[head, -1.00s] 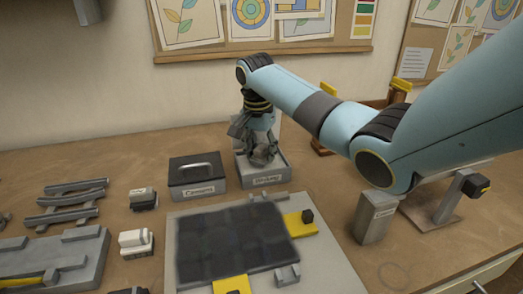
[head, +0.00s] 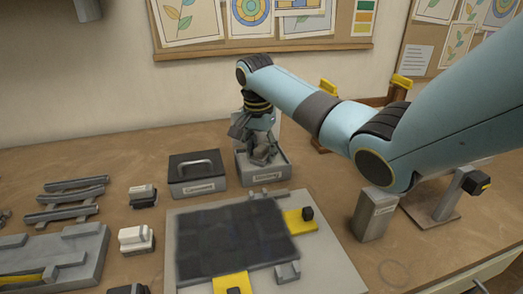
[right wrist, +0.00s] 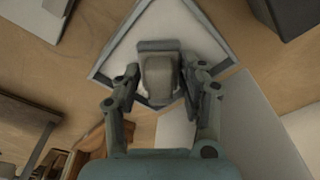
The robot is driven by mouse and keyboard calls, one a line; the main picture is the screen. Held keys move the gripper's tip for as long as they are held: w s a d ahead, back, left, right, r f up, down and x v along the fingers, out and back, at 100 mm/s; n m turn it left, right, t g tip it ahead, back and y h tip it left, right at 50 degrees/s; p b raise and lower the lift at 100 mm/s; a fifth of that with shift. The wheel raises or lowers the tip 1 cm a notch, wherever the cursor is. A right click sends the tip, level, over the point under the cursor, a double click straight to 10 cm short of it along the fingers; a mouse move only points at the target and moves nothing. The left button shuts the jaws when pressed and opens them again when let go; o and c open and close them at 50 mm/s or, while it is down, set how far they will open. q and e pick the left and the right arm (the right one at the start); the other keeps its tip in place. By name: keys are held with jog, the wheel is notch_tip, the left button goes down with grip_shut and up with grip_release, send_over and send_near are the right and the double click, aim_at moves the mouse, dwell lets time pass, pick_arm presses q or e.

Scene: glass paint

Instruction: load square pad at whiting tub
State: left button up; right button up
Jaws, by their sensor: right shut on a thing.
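The whiting tub (head: 264,174) is a grey square tray with a label on its front, near the back middle of the table. White powder (right wrist: 190,25) fills it in the right wrist view. My right gripper (head: 262,150) points down over the tub. It is shut on the square pad, a grey block with a rounded beige part (right wrist: 158,78), which shows between the fingers in the right wrist view. The pad is over or in the tub; I cannot tell whether its underside touches the powder. My left gripper is not in view.
A dark lidded box (head: 197,174) stands just left of the tub. A dark panel (head: 235,238) lies on a grey board in front, with yellow clamps (head: 300,220) at its edges. A grey post (head: 374,213) stands to the right. Small pale blocks (head: 136,238) sit at left.

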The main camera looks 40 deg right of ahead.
aim_at(263, 146)
jog(key=shift+s+f+p, duration=0.1)
jog(key=shift+p, duration=0.4)
dwell(1.6)
notch_tip(263, 146, up, 7)
jog(key=p, duration=0.8)
jog(key=shift+p, duration=0.35)
